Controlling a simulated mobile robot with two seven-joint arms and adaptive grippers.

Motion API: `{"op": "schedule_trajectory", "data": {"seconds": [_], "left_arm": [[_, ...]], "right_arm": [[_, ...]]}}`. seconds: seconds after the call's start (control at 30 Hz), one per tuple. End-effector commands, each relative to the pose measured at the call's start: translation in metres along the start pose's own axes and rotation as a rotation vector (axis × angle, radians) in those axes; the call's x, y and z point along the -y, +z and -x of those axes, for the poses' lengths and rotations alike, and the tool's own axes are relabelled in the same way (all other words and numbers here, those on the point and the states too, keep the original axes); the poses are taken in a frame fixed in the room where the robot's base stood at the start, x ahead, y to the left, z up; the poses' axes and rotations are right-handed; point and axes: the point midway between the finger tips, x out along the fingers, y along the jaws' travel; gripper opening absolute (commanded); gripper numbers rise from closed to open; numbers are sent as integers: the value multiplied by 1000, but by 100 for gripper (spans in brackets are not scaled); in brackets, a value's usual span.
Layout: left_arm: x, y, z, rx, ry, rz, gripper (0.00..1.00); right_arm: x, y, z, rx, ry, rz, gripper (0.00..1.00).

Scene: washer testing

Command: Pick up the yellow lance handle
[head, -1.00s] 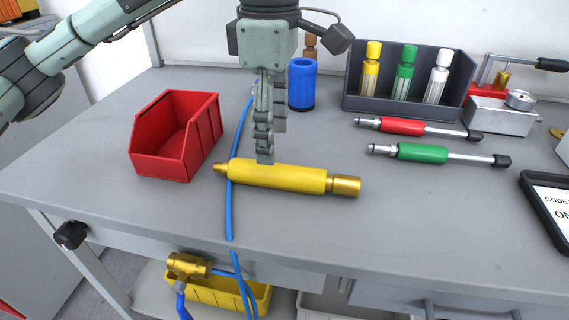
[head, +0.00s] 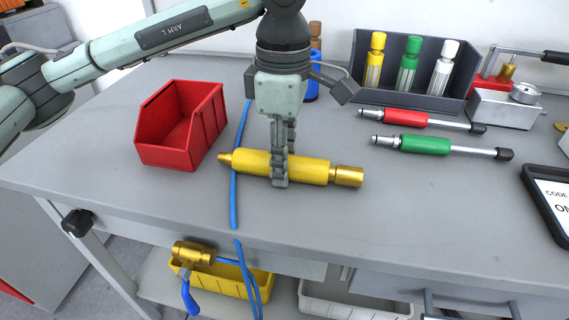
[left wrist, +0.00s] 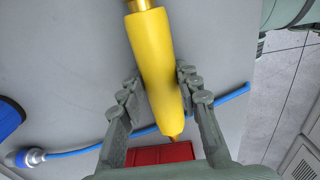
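The yellow lance handle (head: 308,171) lies on the grey workbench, a thick yellow cylinder with a brass collar at its right end and a narrow brass tip at its left. It crosses over the blue hose. My left gripper (head: 283,170) is lowered over its middle, one finger on the near side and the other behind. The left wrist view shows the handle (left wrist: 157,60) between the fingers of the open left gripper (left wrist: 157,82), with a small gap at the fingertips. My right gripper is not in view.
A red bin (head: 180,125) stands to the left and a blue hose (head: 238,140) runs under the handle. Red (head: 402,119) and green (head: 425,146) lances lie to the right, before a dark tray (head: 395,96) of bottles. The bench in front is clear.

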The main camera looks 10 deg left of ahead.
Motion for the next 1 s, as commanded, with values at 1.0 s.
{"op": "schedule_trajectory", "data": {"seconds": [1.0], "left_arm": [[-1,1,42,3,6,1,0]], "right_arm": [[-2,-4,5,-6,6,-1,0]]}}
